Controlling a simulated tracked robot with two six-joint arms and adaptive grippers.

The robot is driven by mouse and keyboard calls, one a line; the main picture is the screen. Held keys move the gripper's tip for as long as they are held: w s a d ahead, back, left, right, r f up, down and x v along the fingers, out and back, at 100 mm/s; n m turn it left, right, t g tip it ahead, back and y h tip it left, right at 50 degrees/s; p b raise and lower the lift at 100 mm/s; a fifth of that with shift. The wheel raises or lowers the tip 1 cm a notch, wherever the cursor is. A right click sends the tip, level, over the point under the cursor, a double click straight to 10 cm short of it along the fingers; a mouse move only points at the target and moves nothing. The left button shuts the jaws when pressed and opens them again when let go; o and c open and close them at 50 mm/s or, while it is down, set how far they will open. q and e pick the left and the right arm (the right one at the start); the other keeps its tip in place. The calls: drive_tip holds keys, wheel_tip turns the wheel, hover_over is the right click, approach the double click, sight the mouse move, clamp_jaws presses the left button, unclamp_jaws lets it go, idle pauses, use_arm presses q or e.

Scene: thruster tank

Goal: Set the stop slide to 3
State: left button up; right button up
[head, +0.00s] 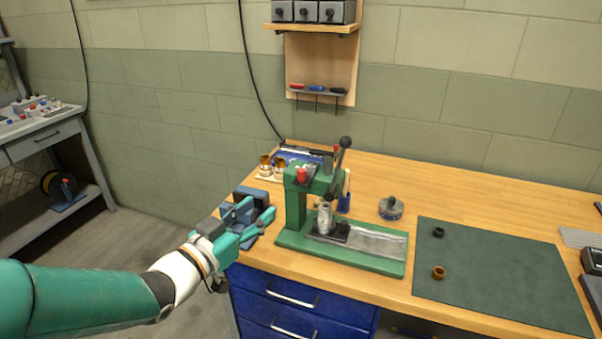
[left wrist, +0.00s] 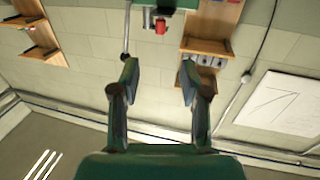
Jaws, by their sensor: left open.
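A green bench press (head: 296,210) stands on the wooden bench, with a black-knobbed lever (head: 343,155) and a red cap (head: 301,175). A grey metal strip (head: 378,243) lies along its green base, with a dark block (head: 340,230) and a silver cylinder (head: 324,218) at its left end. I cannot make out any numbers or which part is the stop slide. My left gripper (head: 254,222) is open and empty, left of the press, in front of a blue-grey vise (head: 246,200). Its spread fingers also show in the left wrist view (left wrist: 158,82). My right gripper is not in view.
A dark green mat (head: 490,275) with a black ring (head: 438,232) and a brass ring (head: 438,272) lies right of the press. A round grey container (head: 391,208) stands behind. Brass-coloured parts (head: 272,168) stand behind the vise. Blue drawers (head: 300,305) are below.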

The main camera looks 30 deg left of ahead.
sight(299, 177)
use_arm(q)
drive_tip(key=w+p, duration=0.6)
drive_tip(key=w, duration=1)
drive_tip(key=shift+f, duration=0.1)
drive_tip(key=shift+c, duration=0.3)
clamp_jaws()
